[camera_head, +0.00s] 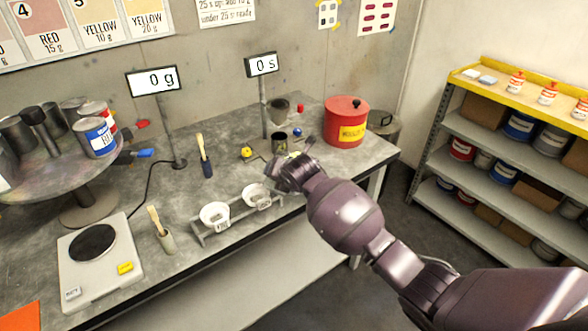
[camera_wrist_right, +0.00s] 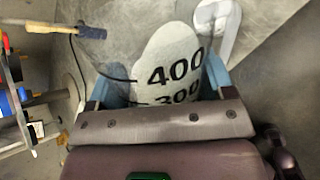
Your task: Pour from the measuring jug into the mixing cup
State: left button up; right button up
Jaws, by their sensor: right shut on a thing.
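My right gripper (camera_head: 284,173) reaches in from the right over the bench's front edge. In the right wrist view its blue fingertips (camera_wrist_right: 158,92) are shut on a pale measuring jug (camera_wrist_right: 168,55) marked 400 and 300. In the head view the gripper hides most or all of the jug; its contents and tilt cannot be told. My left gripper is not in view.
A rack (camera_head: 236,220) holding two white cups stands left of my gripper. A red canister (camera_head: 346,122) stands to its right. Displays read 0 g (camera_head: 153,81) and 0 s (camera_head: 262,64).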

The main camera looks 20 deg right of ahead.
jog(key=shift+r, duration=0.1)
dwell(0.4)
jog(key=shift+r+m+g+y, duration=0.15)
jog(key=shift+m+g+y, duration=0.25)
jog(key=shift+g+y, duration=0.15)
jog(key=shift+r+g+y, duration=0.1)
jog(key=shift+g+y, duration=0.15)
jog(key=shift+g, duration=0.2)
dwell(1.2)
dwell(0.7)
jog(key=shift+t+h, duration=0.4)
jog(key=shift+t, duration=0.1)
jog(key=shift+f, duration=0.2)
jog(key=shift+f+n+t+h+b, duration=0.15)
jog(key=shift+n+t+h+b, duration=0.15)
jog(key=shift+t+b, duration=0.1)
jog(key=shift+f+n+t+h+b, duration=0.15)
jog(key=shift+n+t+h+b, duration=0.3)
jog(key=shift+t, duration=0.25)
